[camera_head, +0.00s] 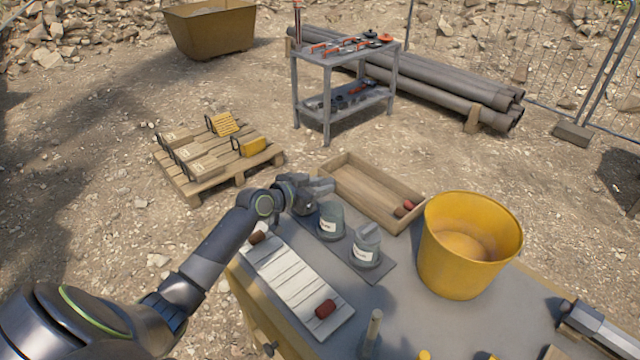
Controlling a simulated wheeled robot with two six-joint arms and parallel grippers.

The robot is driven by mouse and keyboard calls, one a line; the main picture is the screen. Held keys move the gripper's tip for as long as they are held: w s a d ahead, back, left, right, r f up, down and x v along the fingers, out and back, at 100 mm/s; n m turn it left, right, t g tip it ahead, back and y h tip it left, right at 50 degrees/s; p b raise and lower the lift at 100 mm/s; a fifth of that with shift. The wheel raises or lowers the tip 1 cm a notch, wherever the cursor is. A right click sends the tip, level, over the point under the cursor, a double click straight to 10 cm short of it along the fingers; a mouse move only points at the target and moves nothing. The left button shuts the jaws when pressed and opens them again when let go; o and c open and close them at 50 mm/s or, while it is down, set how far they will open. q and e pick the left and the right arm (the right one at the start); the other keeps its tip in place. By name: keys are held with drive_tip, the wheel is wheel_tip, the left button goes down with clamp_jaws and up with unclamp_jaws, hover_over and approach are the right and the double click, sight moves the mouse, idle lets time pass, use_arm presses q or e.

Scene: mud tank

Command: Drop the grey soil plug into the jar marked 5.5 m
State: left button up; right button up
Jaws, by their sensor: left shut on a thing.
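My left gripper (318,187) is shut at the far edge of the workbench, just above and behind the left jar (330,222). A small grey piece, which I take to be the grey soil plug, is between its fingers, mostly hidden against the grey fingers. The left jar and the right jar (366,250) stand upright on a dark mat. Each has a white label, too small to read. A pale grey piece shows at the right jar's top; I cannot tell what it is. My right gripper is not in view.
A wooden tray (365,188) with reddish pieces lies behind the jars. A tall yellow bucket (465,250) stands to their right. A grey tool (598,325) lies at right.

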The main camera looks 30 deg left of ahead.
use_arm(q)
wheel_tip(320, 180, down, 2)
drive_tip(key=shift+b, duration=0.4)
drive_tip(key=o, duration=1.1)
drive_tip(key=shift+c, duration=0.2)
drive_tip(key=v, duration=1.7)
drive_tip(key=shift+s+b, duration=0.15)
drive_tip(key=shift+b, duration=0.25)
